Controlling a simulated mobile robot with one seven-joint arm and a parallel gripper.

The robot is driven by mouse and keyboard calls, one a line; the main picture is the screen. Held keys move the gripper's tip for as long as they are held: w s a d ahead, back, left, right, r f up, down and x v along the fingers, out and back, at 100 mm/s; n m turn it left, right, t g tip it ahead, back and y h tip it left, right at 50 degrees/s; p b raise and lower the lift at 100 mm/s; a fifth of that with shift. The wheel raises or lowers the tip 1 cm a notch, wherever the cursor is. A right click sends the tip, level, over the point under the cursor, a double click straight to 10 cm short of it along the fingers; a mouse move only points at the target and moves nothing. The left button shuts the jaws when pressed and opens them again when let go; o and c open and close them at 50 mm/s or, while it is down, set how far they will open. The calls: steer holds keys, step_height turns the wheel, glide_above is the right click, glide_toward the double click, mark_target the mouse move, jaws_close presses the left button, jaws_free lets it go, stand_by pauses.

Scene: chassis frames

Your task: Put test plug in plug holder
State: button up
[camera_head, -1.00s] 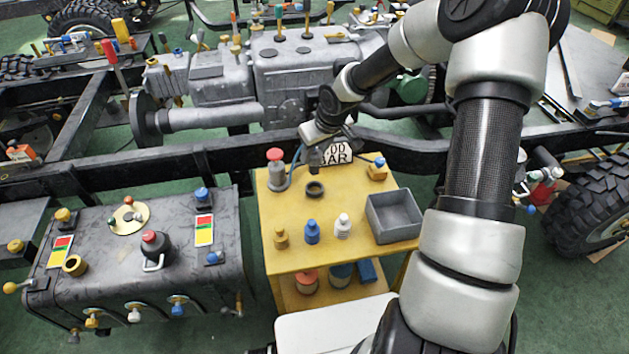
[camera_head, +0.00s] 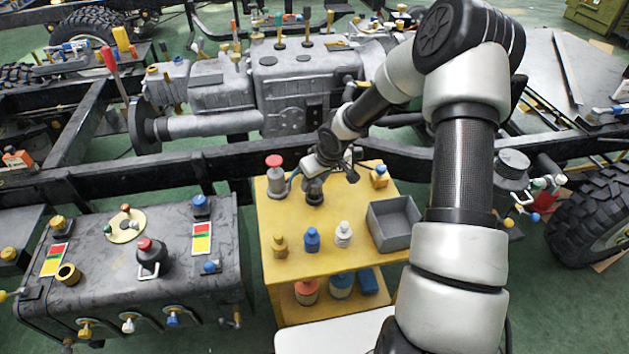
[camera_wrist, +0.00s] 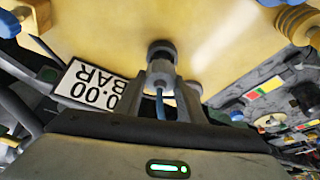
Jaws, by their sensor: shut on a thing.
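My gripper (camera_head: 316,178) is above the yellow table, pointing down at the dark round plug holder (camera_head: 314,197) near the table's back. It is shut on the grey test plug (camera_wrist: 161,68), which has a blue hose. The plug's dark lower end meets the holder in the head view. In the wrist view, a dark round end (camera_wrist: 161,47) shows just beyond the fingers, against the yellow top. I cannot tell how deep the plug sits in the holder, as the gripper partly hides the contact.
The yellow table (camera_head: 277,222) also carries a red-topped grey bottle (camera_head: 275,180), small yellow, blue and white bottles in front, and an open grey bin (camera_head: 393,222) at right. A 0.00 BAR display (camera_wrist: 92,87) shows left of the gripper in the wrist view. A vehicle frame runs behind.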

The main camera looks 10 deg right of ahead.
steer(key=o, duration=1.1)
steer(key=shift+o, duration=0.2)
steer(key=shift+r+p, duration=0.35)
steer(key=shift+p, duration=0.05)
steer(key=p+v, duration=0.2)
steer(key=v, duration=0.9)
steer(key=shift+s+r+p, duration=0.2)
steer(key=shift+r+p, duration=0.1)
steer(key=shift+p, duration=0.1)
